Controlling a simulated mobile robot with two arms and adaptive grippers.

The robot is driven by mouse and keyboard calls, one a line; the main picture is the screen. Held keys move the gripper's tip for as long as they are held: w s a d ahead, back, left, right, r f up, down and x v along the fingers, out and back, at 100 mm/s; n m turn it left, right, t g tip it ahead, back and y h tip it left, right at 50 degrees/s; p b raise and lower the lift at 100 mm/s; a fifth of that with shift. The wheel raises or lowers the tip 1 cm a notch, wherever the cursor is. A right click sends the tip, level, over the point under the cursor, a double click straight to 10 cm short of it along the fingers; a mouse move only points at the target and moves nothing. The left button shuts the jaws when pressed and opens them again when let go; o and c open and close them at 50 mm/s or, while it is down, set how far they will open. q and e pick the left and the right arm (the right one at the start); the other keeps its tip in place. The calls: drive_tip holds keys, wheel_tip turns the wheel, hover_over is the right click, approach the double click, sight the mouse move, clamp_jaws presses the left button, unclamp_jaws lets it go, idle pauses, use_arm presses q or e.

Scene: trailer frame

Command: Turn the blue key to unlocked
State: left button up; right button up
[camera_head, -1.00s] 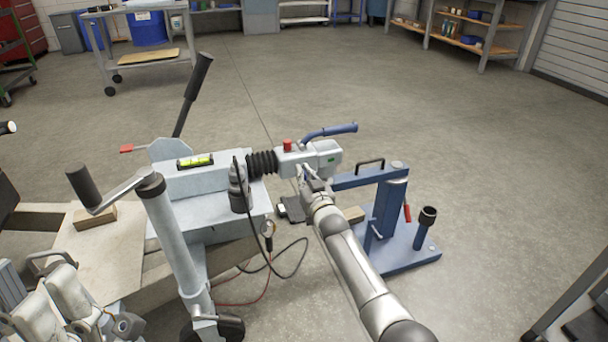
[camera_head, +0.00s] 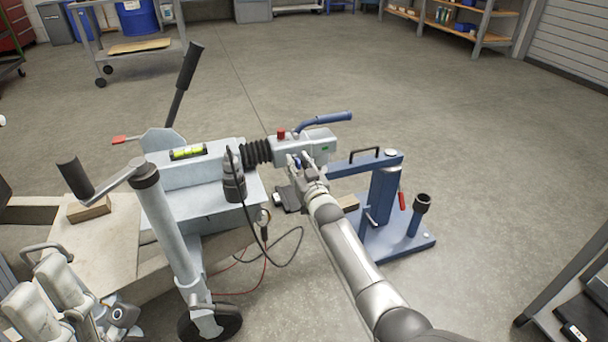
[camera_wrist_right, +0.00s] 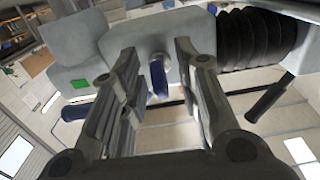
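In the head view, a small blue part (camera_head: 298,160) shows at my right gripper, against the near side of the coupling head (camera_head: 308,144). My right gripper (camera_wrist_right: 160,88) is open, with a finger on each side of the key and visible gaps to both. It also shows in the head view (camera_head: 303,168). Grey-white parts at the lower left of the head view may be my left arm; its fingertips cannot be made out.
A blue lever handle (camera_head: 325,121) and red button (camera_head: 281,134) top the coupling. A black bellows (camera_head: 256,152) joins it to the trailer frame. A blue stand (camera_head: 385,200) is close on the right. Cables hang below.

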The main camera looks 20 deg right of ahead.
drive_tip(key=s, duration=1.1)
drive_tip(key=shift+s+d, duration=0.25)
drive_tip(key=shift+s, duration=0.15)
